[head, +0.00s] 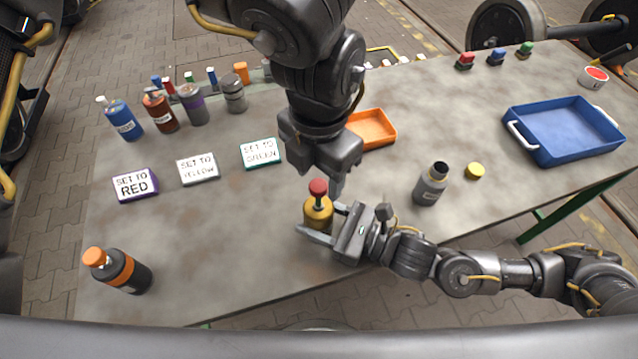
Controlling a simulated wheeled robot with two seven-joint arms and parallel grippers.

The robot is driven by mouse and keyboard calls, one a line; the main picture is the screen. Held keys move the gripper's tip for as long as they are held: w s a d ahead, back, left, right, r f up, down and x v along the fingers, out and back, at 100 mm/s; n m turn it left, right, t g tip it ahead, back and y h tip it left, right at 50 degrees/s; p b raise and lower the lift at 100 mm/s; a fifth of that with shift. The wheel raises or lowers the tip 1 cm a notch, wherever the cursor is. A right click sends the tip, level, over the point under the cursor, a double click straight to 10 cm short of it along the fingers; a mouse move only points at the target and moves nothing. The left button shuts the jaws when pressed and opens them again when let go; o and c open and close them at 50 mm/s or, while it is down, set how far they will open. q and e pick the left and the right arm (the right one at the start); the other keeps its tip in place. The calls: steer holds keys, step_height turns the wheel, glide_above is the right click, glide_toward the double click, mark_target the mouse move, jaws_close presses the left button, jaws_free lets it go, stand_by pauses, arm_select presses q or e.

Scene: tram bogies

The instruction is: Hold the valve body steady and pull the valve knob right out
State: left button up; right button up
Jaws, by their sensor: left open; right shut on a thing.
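The valve body (318,209) is a small brass-yellow piece standing on the table near the middle front. The valve knob (318,187) is red and sits on top of it. My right gripper (322,226) comes in low from the right and is shut on the valve body. My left gripper (325,182) points down from above, open, with its fingertips close around or just behind the knob. I cannot tell whether the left fingers touch the knob. The far side of the body is hidden.
Three signs, the nearest reading SET TO RED (135,185), lie to the left, with several bottles behind. An orange-capped bottle (118,271) is front left. A grey bottle (430,184) and yellow cap (474,171) stand right. An orange tray (385,130) and blue tray (545,155) are farther back.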

mark_target(319, 184)
arm_select(q)
step_height(319, 184, up, 11)
stand_by(0.3)
steer(key=shift+f, duration=0.1)
arm_select(e)
steer(key=o, duration=1.1)
steer(key=v, duration=1.2)
